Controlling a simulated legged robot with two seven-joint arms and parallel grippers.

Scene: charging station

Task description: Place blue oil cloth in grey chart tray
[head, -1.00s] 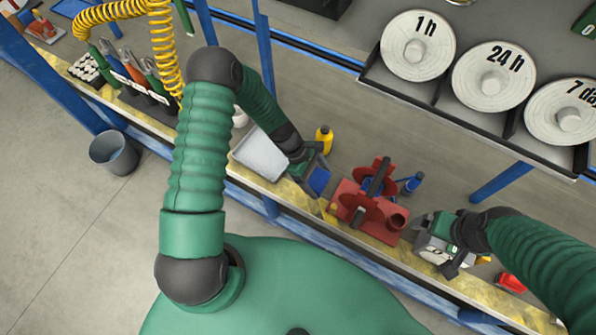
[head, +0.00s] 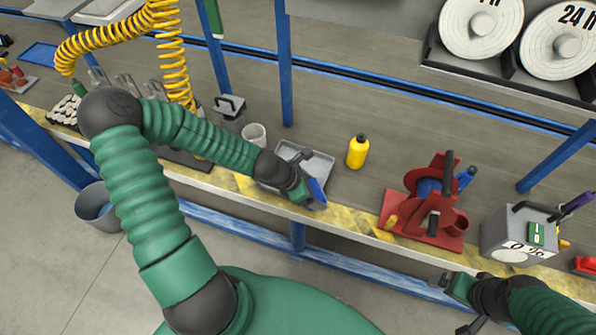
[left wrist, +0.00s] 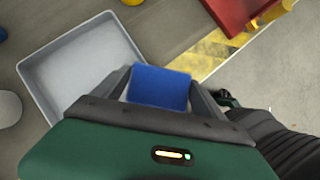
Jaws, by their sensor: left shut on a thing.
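The blue oil cloth (head: 317,190) is a small flat blue piece held between the fingers of my left gripper (head: 312,192). The cloth (left wrist: 160,87) also shows in the left wrist view, between both fingers. The grey chart tray (head: 318,165) is a shallow tray on the bench, partly hidden by my left gripper. In the left wrist view the tray (left wrist: 75,62) lies up and left of the cloth, which is at its right edge. My right gripper (head: 455,308) is at the bottom right, in front of the bench edge, apart from the grey box; its jaw opening is unclear.
A yellow bottle (head: 358,152) stands right of the tray. A red reel stand (head: 430,205) is farther right, then a grey box (head: 515,232) with a handle. A white cup (head: 254,135) stands behind the tray on the left. A blue post (head: 284,65) rises behind.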

